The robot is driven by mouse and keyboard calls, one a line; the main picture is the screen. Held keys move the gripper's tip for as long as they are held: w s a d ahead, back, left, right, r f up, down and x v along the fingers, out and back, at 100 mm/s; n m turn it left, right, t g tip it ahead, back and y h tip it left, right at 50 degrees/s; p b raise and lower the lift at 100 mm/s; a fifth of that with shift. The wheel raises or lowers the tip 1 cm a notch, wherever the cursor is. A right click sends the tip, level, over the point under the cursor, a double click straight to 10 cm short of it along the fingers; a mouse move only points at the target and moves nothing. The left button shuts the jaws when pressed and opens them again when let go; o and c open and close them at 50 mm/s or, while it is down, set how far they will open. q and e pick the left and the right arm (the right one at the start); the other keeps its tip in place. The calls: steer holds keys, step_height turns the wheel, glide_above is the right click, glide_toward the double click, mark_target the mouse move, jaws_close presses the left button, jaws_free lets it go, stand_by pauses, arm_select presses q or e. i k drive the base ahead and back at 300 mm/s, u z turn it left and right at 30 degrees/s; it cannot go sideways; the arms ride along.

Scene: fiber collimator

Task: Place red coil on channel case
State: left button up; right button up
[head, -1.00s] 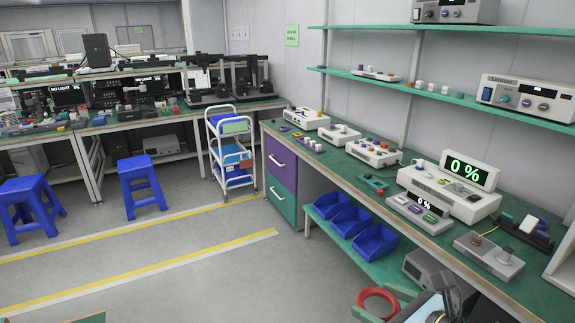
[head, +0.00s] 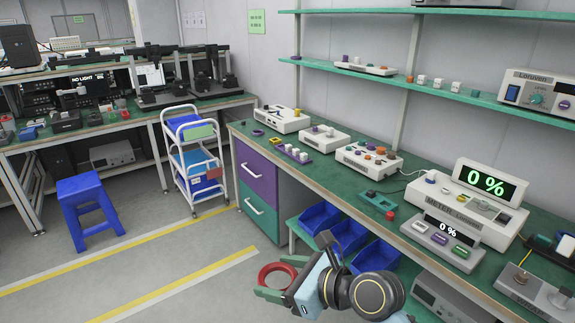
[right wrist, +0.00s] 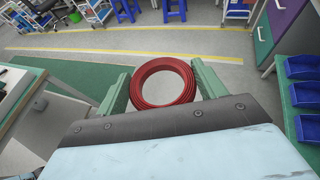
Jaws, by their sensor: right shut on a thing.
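The red coil (head: 274,266) is a ring held between the green fingers of my right gripper (head: 279,278), low in the middle of the head view. In the right wrist view the coil (right wrist: 163,102) sits between both fingertips (right wrist: 162,80), with its opening facing the camera. The gripper is in front of the workbench, away from the bench top. Several white cases stand on the bench, among them one at the back (head: 283,120), a smaller one (head: 324,138) and one with coloured knobs (head: 366,161). I cannot tell which is the channel case. My left gripper is out of view.
The green bench top (head: 300,160) runs along the right. Blue bins (head: 318,219) sit under it, beside a purple and green drawer cabinet (head: 256,178). A white trolley (head: 194,160) and a blue stool (head: 83,190) stand left. The floor between is open.

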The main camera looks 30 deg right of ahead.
mark_target(335, 178)
steer(key=u, duration=0.1)
steer(key=i, duration=1.65)
steer(key=z, duration=0.5)
steer(key=i, duration=1.45)
steer(key=z, duration=1.75)
steer(key=i, duration=0.85)
steer(key=z, duration=0.65)
